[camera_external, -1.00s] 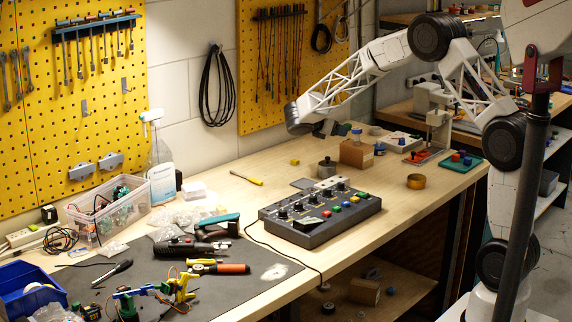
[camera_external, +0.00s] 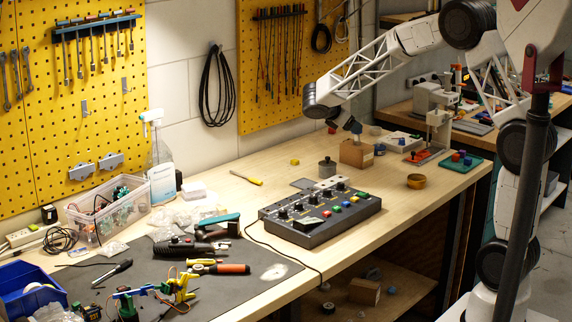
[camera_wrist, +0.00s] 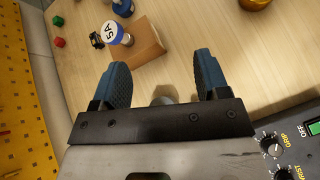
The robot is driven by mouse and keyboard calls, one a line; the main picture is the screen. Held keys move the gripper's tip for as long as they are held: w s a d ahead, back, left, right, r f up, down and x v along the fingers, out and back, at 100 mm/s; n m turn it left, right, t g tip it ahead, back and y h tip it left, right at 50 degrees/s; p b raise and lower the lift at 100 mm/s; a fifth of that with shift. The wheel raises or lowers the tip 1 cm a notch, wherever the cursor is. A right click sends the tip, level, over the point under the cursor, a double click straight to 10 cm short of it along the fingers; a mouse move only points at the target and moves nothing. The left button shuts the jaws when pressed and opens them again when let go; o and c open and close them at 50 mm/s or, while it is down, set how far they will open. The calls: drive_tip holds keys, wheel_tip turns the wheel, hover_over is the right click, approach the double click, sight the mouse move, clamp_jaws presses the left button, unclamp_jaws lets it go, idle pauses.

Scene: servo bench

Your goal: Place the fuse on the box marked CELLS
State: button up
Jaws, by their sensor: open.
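The fuse, with a round white top marked 5A and a blue rim (camera_wrist: 113,33), stands upright at the left part of a brown box (camera_wrist: 143,45) in the wrist view; it appears to rest on it. In the external view the box (camera_external: 354,155) stands on the bench, with the fuse (camera_external: 357,137) small at its top and partly hidden by my gripper. I cannot read any CELLS marking. My gripper (camera_external: 345,127) is above the bench near the box.
A grey knobbed cylinder (camera_external: 327,168) stands left of the box. A control panel (camera_external: 320,215) with knobs and buttons lies in front. A brass ring (camera_external: 417,181) lies to the right. A small yellow block (camera_external: 295,162) and a screwdriver (camera_external: 247,178) lie left.

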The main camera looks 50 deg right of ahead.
drive_tip(key=s+a+r+m+t+y, duration=0.1)
drive_tip(key=s+a+m+y, duration=0.2)
drive_tip(key=s, duration=1)
drive_tip(key=s+a+r+m+t+y, duration=0.1)
drive_tip(key=s+a+m+y, duration=0.3)
drive_tip(key=s, duration=1)
drive_tip(key=s+a+r+m+t+y, duration=0.1)
drive_tip(key=s+a+m, duration=0.5)
drive_tip(key=s, duration=0.8)
drive_tip(key=a+t+y, duration=0.1)
drive_tip(key=a+y, duration=0.1)
drive_tip(key=a, duration=0.1)
drive_tip(key=shift+s+m+t+y, duration=0.25)
drive_tip(key=shift+m+t+y, duration=0.05)
drive_tip(key=shift+y, duration=0.1)
